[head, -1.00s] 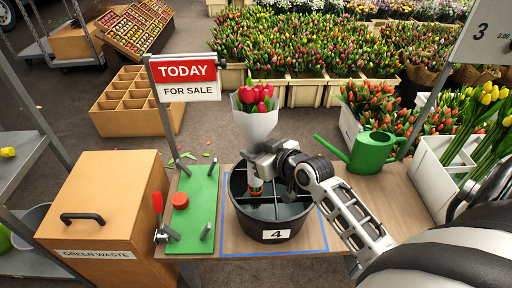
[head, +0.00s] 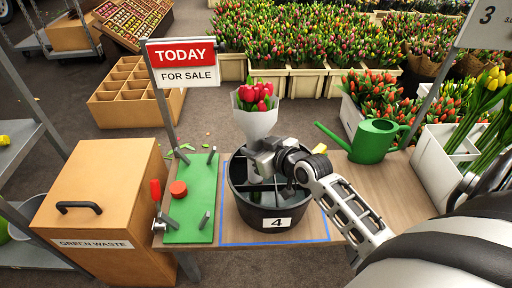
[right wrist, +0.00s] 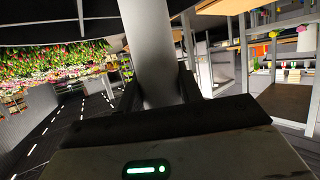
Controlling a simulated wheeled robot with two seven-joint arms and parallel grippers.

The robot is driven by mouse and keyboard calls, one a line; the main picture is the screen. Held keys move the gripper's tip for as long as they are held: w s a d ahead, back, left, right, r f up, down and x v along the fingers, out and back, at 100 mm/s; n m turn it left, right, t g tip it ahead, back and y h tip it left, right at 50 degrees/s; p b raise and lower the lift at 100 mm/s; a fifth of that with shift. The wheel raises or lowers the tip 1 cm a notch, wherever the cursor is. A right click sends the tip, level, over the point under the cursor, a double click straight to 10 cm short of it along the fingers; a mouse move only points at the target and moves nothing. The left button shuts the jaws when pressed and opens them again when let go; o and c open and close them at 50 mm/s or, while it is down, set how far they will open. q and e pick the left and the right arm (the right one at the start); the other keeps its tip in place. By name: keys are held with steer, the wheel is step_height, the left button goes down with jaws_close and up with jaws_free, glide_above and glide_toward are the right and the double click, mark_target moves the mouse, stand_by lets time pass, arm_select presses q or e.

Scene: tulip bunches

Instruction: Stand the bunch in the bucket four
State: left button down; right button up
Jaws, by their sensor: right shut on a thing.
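The bunch of red tulips (head: 254,95) in a white wrap (head: 256,123) stands about upright above the black bucket. My right gripper (head: 260,158) is shut on the bunch below the flowers, over the bucket's opening. In the right wrist view the pale wrap (right wrist: 155,50) passes between the fingers. The bucket labelled 4 (head: 247,212) stands inside a blue outline on the table and has dividers inside. My left gripper is not in view.
A green board (head: 190,225) with posts and a red knob lies left of the bucket. A green watering can (head: 373,141) stands to the right. The "TODAY" sign (head: 183,62) rises behind on the left, and a green waste box (head: 105,205) stands far left.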

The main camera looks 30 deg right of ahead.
steer(key=shift+f, duration=0.15)
steer(key=shift+f, duration=0.4)
steer(key=o, duration=1.3)
steer(key=shift+c, duration=0.2)
steer(key=o, duration=0.6)
steer(key=shift+o, duration=0.2)
